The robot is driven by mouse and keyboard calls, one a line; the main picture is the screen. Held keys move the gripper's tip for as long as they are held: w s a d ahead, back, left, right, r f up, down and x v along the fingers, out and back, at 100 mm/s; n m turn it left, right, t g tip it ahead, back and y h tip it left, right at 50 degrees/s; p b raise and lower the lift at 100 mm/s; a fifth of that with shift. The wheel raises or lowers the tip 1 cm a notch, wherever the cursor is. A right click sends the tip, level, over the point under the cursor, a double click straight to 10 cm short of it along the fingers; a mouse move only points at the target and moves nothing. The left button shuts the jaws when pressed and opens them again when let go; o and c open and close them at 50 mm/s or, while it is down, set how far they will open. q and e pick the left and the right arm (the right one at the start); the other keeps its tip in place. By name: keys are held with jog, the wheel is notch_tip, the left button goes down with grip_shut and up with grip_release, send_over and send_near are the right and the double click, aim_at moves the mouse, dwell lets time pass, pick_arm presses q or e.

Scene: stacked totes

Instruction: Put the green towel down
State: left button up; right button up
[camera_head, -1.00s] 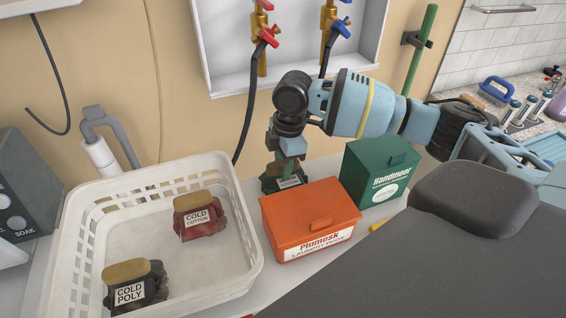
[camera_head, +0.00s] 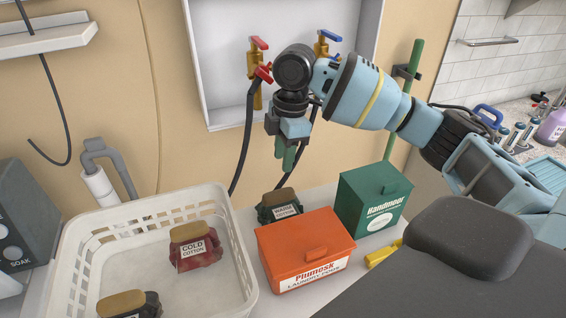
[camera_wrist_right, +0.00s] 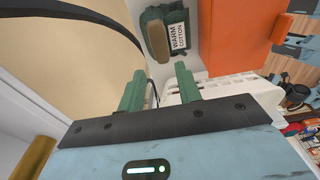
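The green towel (camera_head: 280,208) is a dark green bundle with a tan top and a "WARM COTTON" label. It rests on the counter behind the orange box, which hides its lower front. My right gripper (camera_head: 285,158) is above the towel, pointing down and clear of it. In the right wrist view, the gripper's green fingers (camera_wrist_right: 160,82) are spread with nothing between them, and the towel (camera_wrist_right: 178,38) lies beyond the fingertips. My left gripper is in neither view.
The orange "Plumosk" box (camera_head: 305,250) and green "Handmoor" box (camera_head: 374,200) stand close to the towel. A white basket (camera_head: 240,250) at left holds a red "COLD COTTON" bundle (camera_head: 195,252) and a dark bundle (camera_head: 130,306). Hoses and taps (camera_head: 255,75) are behind the gripper.

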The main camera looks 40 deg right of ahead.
jog(key=shift+o, duration=0.9)
jog(key=shift+s, duration=0.1)
jog(key=n+t+p, duration=0.1)
jog(key=n, duration=0.1)
send_over(279, 195)
jog(key=s, duration=0.1)
jog(key=f, duration=0.5)
jog(key=shift+d+f, duration=0.3)
jog(key=shift+f, duration=0.05)
jog(key=shift+w+a+f, duration=0.1)
jog(key=shift+w+f, duration=0.1)
jog(key=shift+f, duration=0.7)
jog(key=shift+w+a+f, duration=0.1)
jog(key=shift+w+f, duration=0.05)
jog(key=shift+f, duration=0.8)
jog(key=shift+w+a+f, duration=0.1)
jog(key=shift+w+f, duration=0.1)
jog(key=shift+f, duration=0.7)
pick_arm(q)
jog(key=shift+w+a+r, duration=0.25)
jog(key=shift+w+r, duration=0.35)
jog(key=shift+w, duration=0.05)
pick_arm(e)
jog(key=shift+c, duration=0.2)
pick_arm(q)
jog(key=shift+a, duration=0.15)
pick_arm(e)
grip_shut()
